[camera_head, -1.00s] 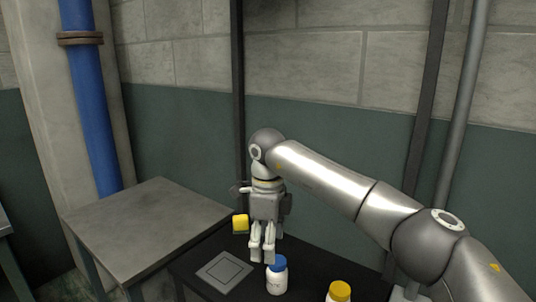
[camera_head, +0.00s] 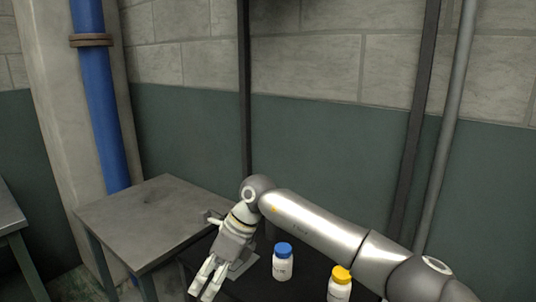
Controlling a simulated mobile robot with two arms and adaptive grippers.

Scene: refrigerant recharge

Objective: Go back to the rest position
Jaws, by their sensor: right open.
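My right gripper (camera_head: 207,280) is open and empty. It points down and to the left, over the left part of the dark table. My right arm comes in from the lower right, behind the bottles. A white bottle with a blue cap (camera_head: 283,262) stands upright on the dark table, to the right of the gripper and apart from it. A white bottle with a yellow cap (camera_head: 340,285) stands further right, near the bottom edge. My left gripper is not in view.
A grey metal table (camera_head: 150,215) stands at the left with a bare top. A blue pipe (camera_head: 104,120) and the wall stand behind.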

